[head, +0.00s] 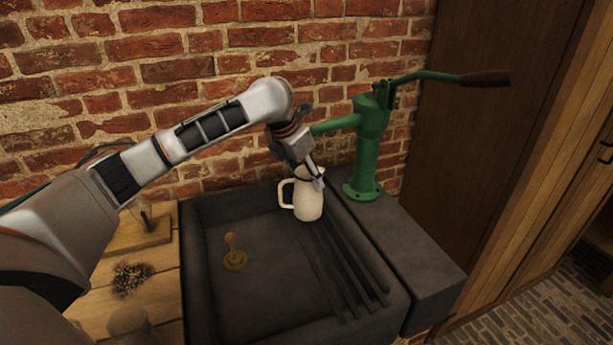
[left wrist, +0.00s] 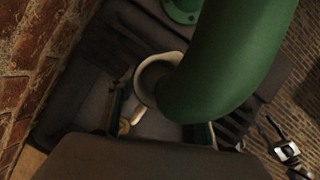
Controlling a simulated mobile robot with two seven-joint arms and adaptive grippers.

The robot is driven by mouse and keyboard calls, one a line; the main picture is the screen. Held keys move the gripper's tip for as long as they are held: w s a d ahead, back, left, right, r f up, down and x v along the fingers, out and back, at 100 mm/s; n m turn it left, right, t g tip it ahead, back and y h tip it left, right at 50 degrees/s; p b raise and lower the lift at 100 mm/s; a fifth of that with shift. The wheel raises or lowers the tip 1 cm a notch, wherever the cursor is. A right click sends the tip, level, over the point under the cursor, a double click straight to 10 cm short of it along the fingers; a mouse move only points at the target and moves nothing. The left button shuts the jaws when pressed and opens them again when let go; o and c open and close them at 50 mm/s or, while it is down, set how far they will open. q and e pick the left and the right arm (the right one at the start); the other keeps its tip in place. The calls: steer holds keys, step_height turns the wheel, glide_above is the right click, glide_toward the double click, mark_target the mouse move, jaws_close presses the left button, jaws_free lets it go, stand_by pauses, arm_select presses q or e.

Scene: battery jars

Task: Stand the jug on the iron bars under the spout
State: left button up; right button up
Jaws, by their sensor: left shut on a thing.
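The cream jug (head: 308,203) is upright at the back end of the dark iron bars (head: 345,272), its handle to the left. I cannot tell whether its base touches the bars. My left gripper (head: 316,178) comes down from above and is shut on the jug near its rim. In the left wrist view the jug's round mouth (left wrist: 149,78) shows, partly covered by the green spout (left wrist: 235,60). In the head view the spout (head: 335,125) reaches left from the green pump (head: 371,140), its end hidden behind my gripper. My right gripper is not seen.
The bars lie in a dark stone sink (head: 205,290). A brass plug (head: 234,256) stands on the sink floor, left of the bars. A brick wall (head: 150,70) is close behind. A wooden counter (head: 160,262) with a scrubbing brush is at left.

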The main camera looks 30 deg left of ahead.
arm_select(q)
steer(key=o, duration=1.8)
steer(key=shift+o, duration=0.2)
steer(key=p+v, duration=0.2)
steer(key=v, duration=1)
